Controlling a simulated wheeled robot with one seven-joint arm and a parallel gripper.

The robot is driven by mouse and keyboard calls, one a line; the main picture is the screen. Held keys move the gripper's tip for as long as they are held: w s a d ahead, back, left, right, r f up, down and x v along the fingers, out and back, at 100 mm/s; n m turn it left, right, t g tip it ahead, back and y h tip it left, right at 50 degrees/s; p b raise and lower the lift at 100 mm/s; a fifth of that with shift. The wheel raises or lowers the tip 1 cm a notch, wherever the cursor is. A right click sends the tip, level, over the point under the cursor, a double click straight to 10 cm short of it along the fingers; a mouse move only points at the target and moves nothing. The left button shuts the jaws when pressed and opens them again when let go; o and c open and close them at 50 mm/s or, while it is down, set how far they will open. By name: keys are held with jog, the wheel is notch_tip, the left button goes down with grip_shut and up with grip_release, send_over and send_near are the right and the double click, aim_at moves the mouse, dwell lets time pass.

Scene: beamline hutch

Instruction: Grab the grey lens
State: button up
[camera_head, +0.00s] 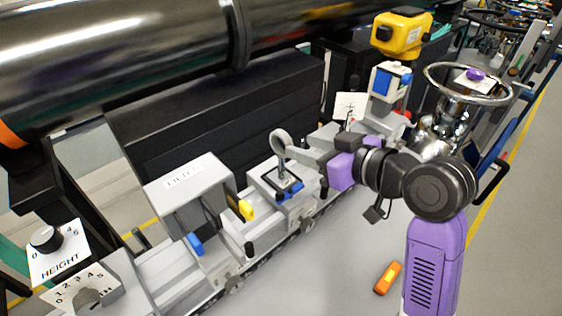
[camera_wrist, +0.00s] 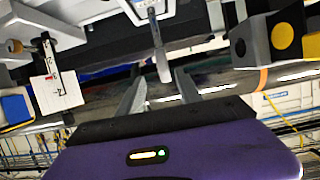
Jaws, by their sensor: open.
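The grey lens (camera_head: 280,142) is a round disc with a pale rim, upright on a thin post above a small stage (camera_head: 280,178) with a dark square top. My gripper (camera_head: 298,153) reaches in from the right, its fingertips close beside the lens. In the wrist view the lens (camera_wrist: 163,68) shows nearly edge-on as a narrow grey shape on its post. My gripper (camera_wrist: 160,84) is open there, with the lens in line with the gap between its two grey fingers. I cannot tell whether either finger touches it.
A grey box-shaped housing (camera_head: 187,182) with yellow and blue knobs stands left of the stage on the same rail. A large black tube (camera_head: 120,55) runs above and behind. A white target card (camera_head: 350,105) stands behind my wrist. An orange object (camera_head: 387,278) lies on the floor.

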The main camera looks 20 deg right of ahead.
aim_at(281, 146)
jog(key=shift+g, duration=0.3)
jog(key=shift+s+a+f+p+x, duration=0.1)
jog(key=shift+p+x, duration=0.15)
jog(key=shift+x, duration=1.05)
jog(key=shift+s+a+f+p+x, duration=0.1)
jog(key=shift+p+x, duration=0.15)
jog(key=shift+x, duration=1.05)
jog(key=shift+s+a+f+p+x, duration=0.15)
jog(key=shift+p+x, duration=0.1)
jog(key=shift+x, duration=1.05)
jog(key=shift+w, duration=0.1)
grip_shut()
jog(key=shift+r, duration=0.1)
